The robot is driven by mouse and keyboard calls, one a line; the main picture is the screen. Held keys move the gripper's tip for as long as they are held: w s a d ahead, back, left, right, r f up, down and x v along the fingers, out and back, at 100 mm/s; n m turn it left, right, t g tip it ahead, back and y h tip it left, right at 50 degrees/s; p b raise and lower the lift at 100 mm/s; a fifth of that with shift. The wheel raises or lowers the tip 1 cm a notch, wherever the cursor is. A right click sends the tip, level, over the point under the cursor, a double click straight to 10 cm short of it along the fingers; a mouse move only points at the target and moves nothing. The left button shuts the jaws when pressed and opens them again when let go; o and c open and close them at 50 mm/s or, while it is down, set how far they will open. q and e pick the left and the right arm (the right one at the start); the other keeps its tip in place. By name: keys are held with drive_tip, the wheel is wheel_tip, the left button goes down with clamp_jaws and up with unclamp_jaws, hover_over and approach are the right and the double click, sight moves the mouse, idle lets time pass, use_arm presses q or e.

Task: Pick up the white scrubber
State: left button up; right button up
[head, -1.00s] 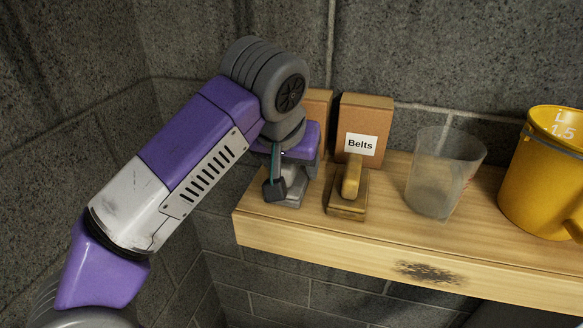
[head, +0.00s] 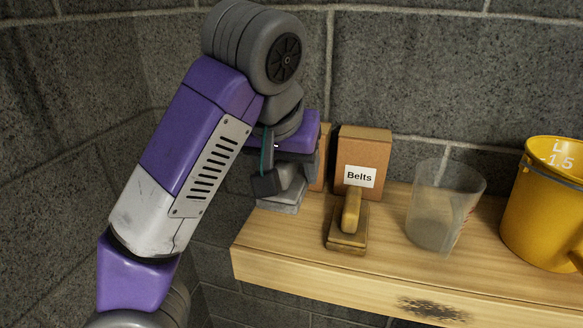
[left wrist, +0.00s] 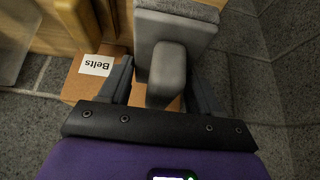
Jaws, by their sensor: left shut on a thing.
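The white scrubber, which looks light grey (head: 283,200), is at the left end of the shelf, with a block-like handle and a flat pad below. My left gripper (head: 285,182) is shut on its handle from above, and the scrubber appears to hang a little above the shelf. In the left wrist view the scrubber (left wrist: 175,32) shows with its handle (left wrist: 166,68) between the two fingers of my left gripper (left wrist: 163,88). Part of the scrubber is hidden behind the fingers in the head view. My right gripper is not in view.
A brown scrubber (head: 347,238) stands just right on the wooden shelf (head: 390,265). Behind are a box labelled Belts (head: 365,150) and another box partly hidden by my gripper. A clear cup (head: 440,210) and yellow jug (head: 540,215) stand further right. A block wall is behind.

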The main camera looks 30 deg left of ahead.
use_arm(q)
drive_tip(key=s+d, duration=0.4)
drive_tip(key=s, duration=1.4)
drive_tip(key=shift+w+d, duration=0.1)
